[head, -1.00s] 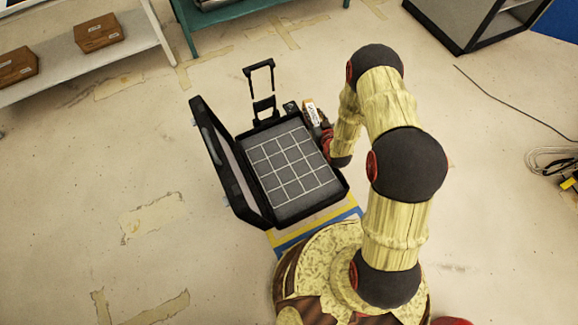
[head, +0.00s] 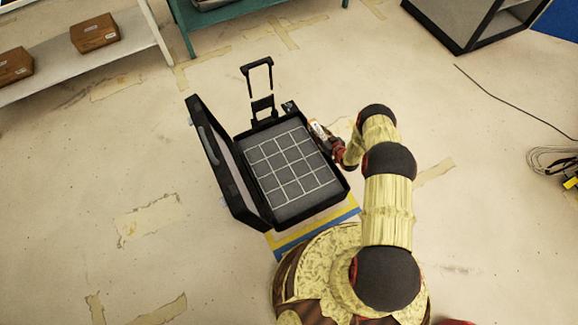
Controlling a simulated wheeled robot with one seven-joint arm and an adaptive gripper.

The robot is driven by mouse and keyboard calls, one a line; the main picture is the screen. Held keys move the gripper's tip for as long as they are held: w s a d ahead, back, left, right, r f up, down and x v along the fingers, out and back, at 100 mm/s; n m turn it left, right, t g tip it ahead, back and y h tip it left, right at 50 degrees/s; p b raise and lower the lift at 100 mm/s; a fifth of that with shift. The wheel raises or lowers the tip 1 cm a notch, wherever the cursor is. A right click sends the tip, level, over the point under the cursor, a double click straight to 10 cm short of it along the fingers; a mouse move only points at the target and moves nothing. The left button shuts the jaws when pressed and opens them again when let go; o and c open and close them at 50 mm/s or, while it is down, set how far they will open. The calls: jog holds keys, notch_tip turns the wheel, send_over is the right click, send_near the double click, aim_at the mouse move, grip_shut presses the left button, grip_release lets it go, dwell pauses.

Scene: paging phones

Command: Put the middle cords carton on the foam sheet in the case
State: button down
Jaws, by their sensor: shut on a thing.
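The black case (head: 228,180) stands open on the floor, its lid tipped up on the left. The grey foam sheet (head: 284,163) with a white grid lies inside, with nothing on it. My gripper (head: 324,136) is at the case's upper right edge, shut on a small carton (head: 317,129) with a pale face showing. My fingers hide most of this carton, and its label cannot be read. I cannot tell its height above the case rim. Two brown cartons with white labels, one farther back (head: 95,33) and one nearer (head: 15,66), sit on the shelf at upper left with a gap between them.
A white shelf (head: 128,60), a teal bench (head: 262,8) and a dark cabinet (head: 440,28) are at the back. A coiled cable (head: 548,160) lies at right. Floor left of the case is clear.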

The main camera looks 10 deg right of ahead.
jog(key=shift+d+f, duration=0.1)
jog(key=shift+f, duration=0.3)
jog(key=shift+s+a+f+b, duration=0.9)
jog(key=shift+s+f+b, duration=0.1)
jog(key=shift+s+f, duration=1.2)
jog(key=shift+s+a+f+b, duration=0.95)
jog(key=shift+s+f+b, duration=0.1)
jog(key=shift+s+f, duration=1.1)
jog(key=shift+s+a+f+b, duration=0.9)
jog(key=shift+s+f+b, duration=0.1)
jog(key=shift+s+f, duration=1.15)
jog(key=shift+f, duration=0.1)
jog(key=shift+f, duration=0.15)
jog(key=c, duration=1.3)
grip_release()
